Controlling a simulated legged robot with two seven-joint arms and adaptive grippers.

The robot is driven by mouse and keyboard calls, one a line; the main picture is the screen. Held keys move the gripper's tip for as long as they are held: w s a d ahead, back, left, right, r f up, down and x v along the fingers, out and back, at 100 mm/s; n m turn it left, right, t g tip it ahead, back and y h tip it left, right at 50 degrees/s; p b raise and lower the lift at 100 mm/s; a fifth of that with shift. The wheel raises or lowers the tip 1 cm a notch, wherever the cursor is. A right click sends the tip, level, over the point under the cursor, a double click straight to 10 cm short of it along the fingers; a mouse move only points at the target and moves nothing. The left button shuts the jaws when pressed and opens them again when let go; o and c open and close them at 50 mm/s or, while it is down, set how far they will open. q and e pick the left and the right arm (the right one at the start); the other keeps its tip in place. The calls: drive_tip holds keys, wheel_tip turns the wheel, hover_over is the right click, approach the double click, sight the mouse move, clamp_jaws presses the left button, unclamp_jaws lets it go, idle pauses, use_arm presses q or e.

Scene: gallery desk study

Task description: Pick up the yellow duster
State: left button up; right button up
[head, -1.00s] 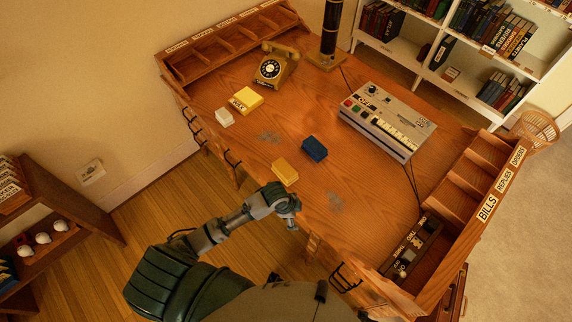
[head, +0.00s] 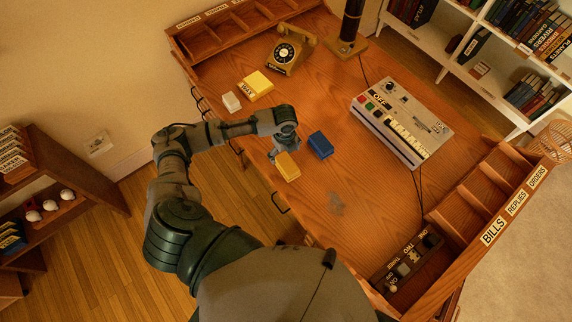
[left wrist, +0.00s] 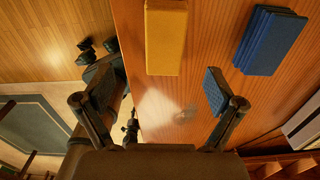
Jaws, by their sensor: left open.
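The yellow duster (head: 287,166) is a small yellow block lying on the wooden desk near its front edge, left of a dark blue block (head: 320,145). My left gripper (head: 282,148) is over the desk, just behind the duster in the head view. In the left wrist view, the open, empty fingers (left wrist: 160,90) are spread wide, and the duster (left wrist: 165,38) is beyond the fingertips, roughly in line with the gap. The blue block (left wrist: 268,40) is to its right there. My right gripper is not in view.
A yellow wax box (head: 257,85) and a white block (head: 231,102) lie farther back left. A telephone (head: 290,52) stands behind them. A grey keyed machine (head: 402,122) is at right, and a switch box (head: 408,262) near the front right. The desk (head: 375,190) is clear between.

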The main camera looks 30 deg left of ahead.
sight(286, 162)
use_arm(q)
drive_tip(key=f, duration=0.3)
drive_tip(key=d+f, duration=0.1)
drive_tip(key=f, duration=0.1)
drive_tip(key=shift+w+f, duration=0.1)
drive_tip(key=shift+w, duration=0.2)
drive_tip(key=f, duration=0.2)
drive_tip(key=a+f, duration=0.1)
drive_tip(key=f, duration=0.2)
drive_tip(key=shift+w+f, duration=0.1)
drive_tip(key=shift+f, duration=0.15)
drive_tip(key=shift+d+r, duration=0.1)
drive_tip(key=shift+c, duration=0.3)
drive_tip(key=c, duration=0.4)
drive_tip(key=shift+d, duration=0.1)
drive_tip(key=c, duration=0.8)
